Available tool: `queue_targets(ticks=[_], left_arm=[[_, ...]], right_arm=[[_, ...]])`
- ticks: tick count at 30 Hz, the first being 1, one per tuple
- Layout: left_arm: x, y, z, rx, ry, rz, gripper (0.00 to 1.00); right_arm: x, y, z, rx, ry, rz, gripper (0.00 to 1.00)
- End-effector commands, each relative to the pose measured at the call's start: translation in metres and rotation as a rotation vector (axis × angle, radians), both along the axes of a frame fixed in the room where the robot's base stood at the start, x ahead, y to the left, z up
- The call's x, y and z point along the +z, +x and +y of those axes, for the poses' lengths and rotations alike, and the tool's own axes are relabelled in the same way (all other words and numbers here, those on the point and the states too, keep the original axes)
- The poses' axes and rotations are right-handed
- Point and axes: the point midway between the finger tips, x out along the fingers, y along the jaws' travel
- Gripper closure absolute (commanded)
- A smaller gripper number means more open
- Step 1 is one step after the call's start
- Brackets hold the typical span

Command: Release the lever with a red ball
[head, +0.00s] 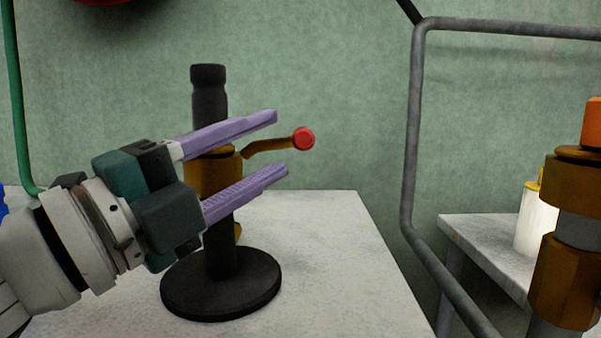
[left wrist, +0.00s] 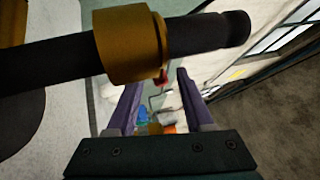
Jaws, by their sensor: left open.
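The lever (head: 268,146) is a short brass-coloured arm with a red ball (head: 303,139) at its end. It sticks out to the right from a brass collar (head: 227,176) on a black post (head: 209,100) with a round black base (head: 221,286). My left gripper (head: 282,143) is open, its purple fingers passing in front of the post. In the picture the lever lies between the fingers, with the ball just beyond the tips; contact is not clear. The left wrist view shows the collar (left wrist: 128,42) and post across the top, but no clear lever. My right gripper is not in view.
The post stands on a pale table (head: 330,240). A grey pipe frame (head: 411,140) rises to the right of it. Further right are brass fittings (head: 565,285) and a white cylinder (head: 533,222) on another table. The space right of the ball is clear up to the frame.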

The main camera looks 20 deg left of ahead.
Motion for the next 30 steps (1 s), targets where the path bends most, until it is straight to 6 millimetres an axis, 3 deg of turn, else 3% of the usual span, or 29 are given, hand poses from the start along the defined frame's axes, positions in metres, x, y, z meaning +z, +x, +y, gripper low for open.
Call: queue_targets(ticks=[6,12,30], left_arm=[[-0.012,-0.034,0.015,0.001,-0.001,0.003,0.48],[-0.016,-0.053,0.024,0.000,-0.001,0.002,0.48],[-0.016,-0.059,0.026,0.000,0.001,0.000,0.48]], right_arm=[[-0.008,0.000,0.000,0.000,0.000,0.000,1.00],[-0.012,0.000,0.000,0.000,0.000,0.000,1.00],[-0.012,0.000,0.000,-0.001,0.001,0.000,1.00]])
